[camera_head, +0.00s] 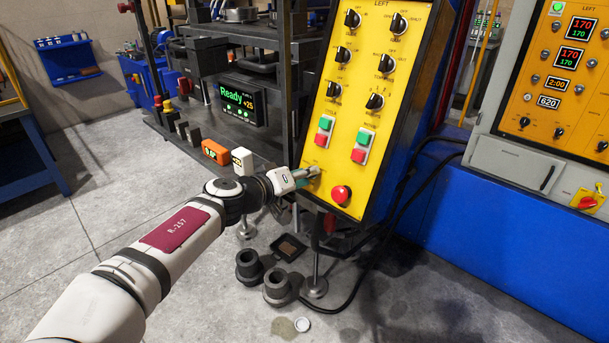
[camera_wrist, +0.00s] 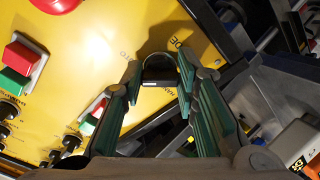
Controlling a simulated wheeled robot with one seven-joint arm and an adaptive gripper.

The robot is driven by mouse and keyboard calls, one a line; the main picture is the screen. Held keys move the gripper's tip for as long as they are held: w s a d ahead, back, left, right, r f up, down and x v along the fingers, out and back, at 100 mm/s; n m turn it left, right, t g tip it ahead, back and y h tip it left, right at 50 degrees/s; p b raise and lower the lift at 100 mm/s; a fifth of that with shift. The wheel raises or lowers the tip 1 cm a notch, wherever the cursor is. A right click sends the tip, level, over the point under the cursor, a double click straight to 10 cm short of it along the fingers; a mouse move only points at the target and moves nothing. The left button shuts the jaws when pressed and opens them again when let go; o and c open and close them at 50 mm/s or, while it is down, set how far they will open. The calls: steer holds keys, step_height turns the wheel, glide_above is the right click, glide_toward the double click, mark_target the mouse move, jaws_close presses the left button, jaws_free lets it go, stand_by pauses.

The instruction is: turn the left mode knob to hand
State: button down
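The yellow press panel (camera_head: 345,125) is marked LEFT at its top. My gripper (camera_head: 311,174) is at the panel's lower left, beside the red mushroom button (camera_head: 341,194), and hides the mode knob in the head view. In the wrist view a dark round knob with a silver rim (camera_wrist: 159,70) sits between the green-padded fingertips of my gripper (camera_wrist: 160,78). Parts of the words MODE and AUTO show beside it. The fingers are apart, one on each side of the knob; firm contact cannot be seen. The knob's pointer direction is not clear.
Green and red buttons (camera_head: 324,129) and several black knobs (camera_head: 352,19) are higher on the panel. A display reading Ready (camera_head: 240,98) is at left. Dark metal cylinders (camera_head: 278,285) stand on the floor below.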

steer(key=shift+r+n+p, duration=0.1)
steer(key=shift+n+p, duration=0.2)
steer(key=shift+p, duration=0.1)
steer(key=shift+r+n+g+y+p, duration=0.1)
steer(key=shift+n+g+y+p, duration=0.15)
steer(key=shift+n+p, duration=3.25)
steer(key=shift+r+n+g+y+p, duration=0.2)
steer(key=shift+n+p, duration=1.6)
steer(key=shift+n, duration=3.3)
steer(key=shift+f, duration=0.15)
steer(key=c, duration=1.2)
jaws_free()
steer(key=shift+c, duration=0.2)
